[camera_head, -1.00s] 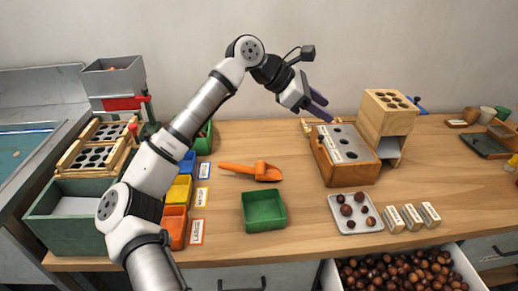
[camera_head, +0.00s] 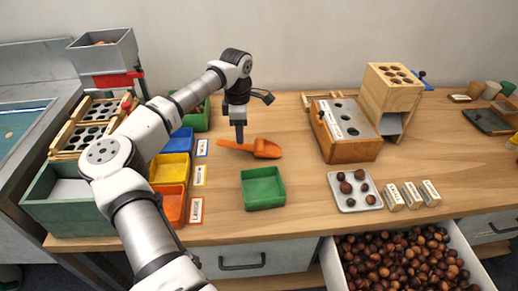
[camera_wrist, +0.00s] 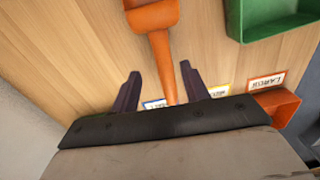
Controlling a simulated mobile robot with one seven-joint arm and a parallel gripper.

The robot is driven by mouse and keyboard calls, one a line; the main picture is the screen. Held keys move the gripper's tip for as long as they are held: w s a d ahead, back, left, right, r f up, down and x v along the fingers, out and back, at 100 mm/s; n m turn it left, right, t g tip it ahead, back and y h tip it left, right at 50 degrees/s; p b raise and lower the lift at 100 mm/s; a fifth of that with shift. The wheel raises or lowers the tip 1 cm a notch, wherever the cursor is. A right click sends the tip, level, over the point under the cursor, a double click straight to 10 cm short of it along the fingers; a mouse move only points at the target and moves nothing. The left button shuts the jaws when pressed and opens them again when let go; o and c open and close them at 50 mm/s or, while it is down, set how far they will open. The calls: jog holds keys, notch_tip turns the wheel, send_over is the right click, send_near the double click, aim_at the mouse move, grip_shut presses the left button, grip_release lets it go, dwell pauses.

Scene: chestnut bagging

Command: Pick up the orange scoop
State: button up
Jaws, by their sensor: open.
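The orange scoop (camera_head: 262,148) lies on the wooden table behind the green tray, its handle pointing left. In the wrist view the scoop (camera_wrist: 158,42) has its handle running down between the two dark fingers. My gripper (camera_head: 239,136) points down over the handle in the head view. In the wrist view my gripper (camera_wrist: 159,88) is open, one finger on each side of the handle, with gaps to both. I cannot tell how far the fingertips are above the table.
The green tray (camera_head: 263,200) stands in front of the scoop. Blue, yellow and orange bins (camera_head: 172,205) with labels stand to the left. A wooden block with holes (camera_head: 352,150) stands to the right, with a chestnut tray (camera_head: 344,204) before it. An open drawer of chestnuts (camera_head: 462,262) is below.

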aim_at(249, 147)
jog(key=shift+s+f+p, duration=0.15)
jog(key=shift+f+p, duration=0.15)
jog(key=shift+f, duration=1.05)
jog(key=shift+s+f+p, duration=0.1)
jog(key=shift+f+p, duration=0.2)
jog(key=shift+f, duration=1)
grip_shut()
